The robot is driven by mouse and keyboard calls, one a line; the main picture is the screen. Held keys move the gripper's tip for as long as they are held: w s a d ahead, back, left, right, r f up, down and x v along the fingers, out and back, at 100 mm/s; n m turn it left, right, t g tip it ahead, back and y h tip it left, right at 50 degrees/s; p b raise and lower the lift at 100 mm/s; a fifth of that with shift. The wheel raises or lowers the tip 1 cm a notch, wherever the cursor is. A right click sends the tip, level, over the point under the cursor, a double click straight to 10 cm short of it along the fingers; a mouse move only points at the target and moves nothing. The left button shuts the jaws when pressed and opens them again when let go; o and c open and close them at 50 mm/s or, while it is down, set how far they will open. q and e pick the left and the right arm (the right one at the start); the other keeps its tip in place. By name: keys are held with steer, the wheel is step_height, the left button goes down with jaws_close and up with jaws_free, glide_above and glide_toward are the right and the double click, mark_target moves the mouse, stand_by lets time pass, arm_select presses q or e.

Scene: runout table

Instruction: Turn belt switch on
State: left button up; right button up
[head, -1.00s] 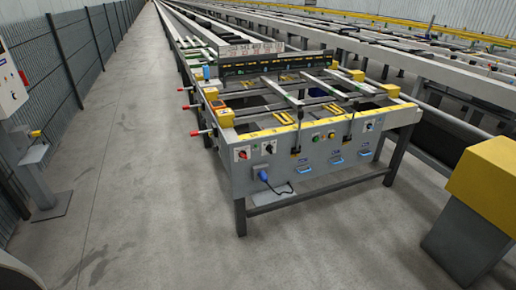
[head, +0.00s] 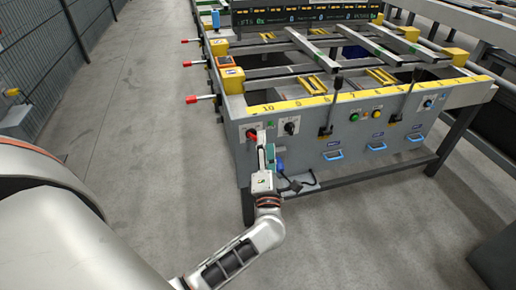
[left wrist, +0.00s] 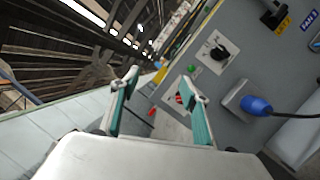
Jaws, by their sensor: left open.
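The table's grey front panel (head: 345,135) carries a red rotary switch (head: 252,134) at its left end and a black rotary switch (head: 290,128) to the right of it. I cannot read which one is marked for the belt. My left gripper (head: 263,148) is open and empty in front of the panel's left end, close to the red switch. In the left wrist view the red switch (left wrist: 180,98) shows beside the right finger of the gripper (left wrist: 160,82), partly hidden. The black switch (left wrist: 217,49) is clear, farther up. I cannot tell whether a finger touches the panel.
A blue plug (left wrist: 256,105) with a dark cable sits on the panel near the gripper. Red-tipped handles (head: 192,99) stick out of the table's left side. Levers (head: 327,130), buttons and blue handles (head: 333,155) lie farther right. The floor on the left is clear.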

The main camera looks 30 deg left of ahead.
mark_target(253, 139)
arm_select(q)
steer(key=w+a+f+n+g+y+b, duration=0.2)
steer(key=a+f+n+g, duration=0.25)
steer(key=f+n, duration=0.3)
steer(key=shift+g, duration=0.35)
steer(key=x, duration=0.7)
steer(key=shift+w+f, duration=0.15)
steer(key=shift+w, duration=0.2)
steer(key=c, duration=1.1)
